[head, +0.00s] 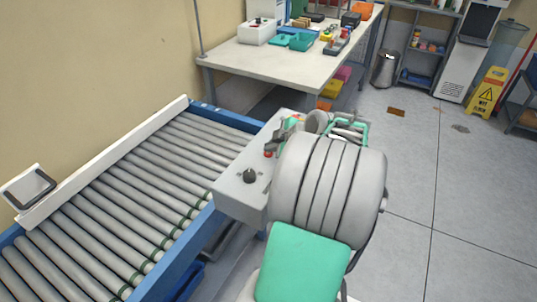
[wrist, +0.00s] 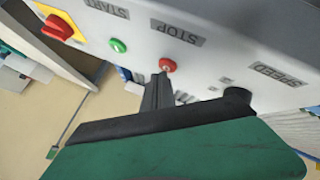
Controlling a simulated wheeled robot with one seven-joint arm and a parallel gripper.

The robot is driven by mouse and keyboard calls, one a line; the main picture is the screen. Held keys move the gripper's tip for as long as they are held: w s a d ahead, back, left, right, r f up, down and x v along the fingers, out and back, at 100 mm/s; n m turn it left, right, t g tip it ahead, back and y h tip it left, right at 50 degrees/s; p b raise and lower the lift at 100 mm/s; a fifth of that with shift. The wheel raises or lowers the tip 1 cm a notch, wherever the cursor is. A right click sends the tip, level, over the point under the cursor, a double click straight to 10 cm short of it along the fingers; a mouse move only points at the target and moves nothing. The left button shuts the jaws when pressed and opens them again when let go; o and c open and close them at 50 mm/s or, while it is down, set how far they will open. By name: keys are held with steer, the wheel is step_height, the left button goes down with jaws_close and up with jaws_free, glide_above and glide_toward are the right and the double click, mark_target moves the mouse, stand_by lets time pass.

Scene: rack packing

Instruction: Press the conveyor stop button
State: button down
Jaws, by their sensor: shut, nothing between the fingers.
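The red stop button (wrist: 167,64) sits on the grey control box (wrist: 215,45) below the STOP label. In the head view a small red button (head: 268,154) shows on the top of the control box (head: 233,195), beside the fingers. My gripper (wrist: 159,78) is shut and empty, with its dark fingertips right at the edge of the stop button in the wrist view. I cannot tell whether they touch it. In the head view my gripper (head: 274,146) is over the box, partly hidden by my arm.
A green start button (wrist: 118,45), a red knob on yellow (wrist: 57,27) and a black speed knob (wrist: 237,96) are on the same panel. The roller conveyor (head: 130,190) runs along the left. A workbench (head: 290,62) stands behind. The floor at right is open.

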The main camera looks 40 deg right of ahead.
mark_target(270, 155)
steer(key=shift+f+b, duration=0.4)
steer(key=shift+b, duration=0.15)
stand_by(0.5)
steer(key=shift+r, duration=0.85)
steer(key=shift+p, duration=0.3)
steer(key=shift+r+p, duration=1.2)
steer(key=shift+r, duration=1.35)
steer(key=shift+a, duration=0.1)
